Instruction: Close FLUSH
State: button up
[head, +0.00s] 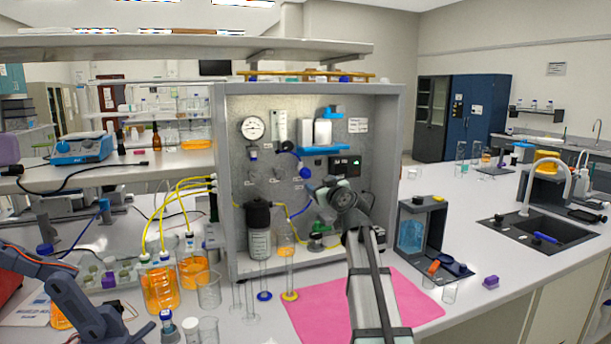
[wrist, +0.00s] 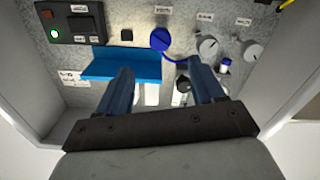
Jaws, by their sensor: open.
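The membrane rig's grey panel (head: 285,140) carries a blue valve knob (head: 304,172) and grey knobs with small labels that are too small to read, so I cannot tell which is FLUSH. In the wrist view, which looks upside down, the blue knob (wrist: 160,39) is just beyond and between my fingertips. One grey knob (wrist: 207,47) is beyond the right finger, and another grey knob (wrist: 252,50) is farther right. My gripper (wrist: 160,70) is open and empty, with a gap to the panel. In the head view my gripper (head: 319,191) is at the panel's lower right, its fingers partly hidden.
A blue shelf (head: 325,149) with white bottles and a switch box (head: 343,166) with a green light are near my gripper. Below stand a filter housing (head: 259,228) and glass cylinders (head: 289,270). The rig's side walls flank the panel. A pink mat (head: 410,300) lies in front.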

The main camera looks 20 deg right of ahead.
aim_at(307, 175)
jog(key=w, duration=1.3)
jog(key=shift+w, duration=0.35)
jog(key=c, duration=1)
jog(key=shift+c, duration=0.2)
jog(key=shift+m, duration=0.4)
jog(key=m, duration=0.5)
jog(key=shift+a+m, duration=0.1)
jog(key=shift+m, duration=0.2)
jog(key=m, duration=0.5)
jog(key=shift+m, duration=0.4)
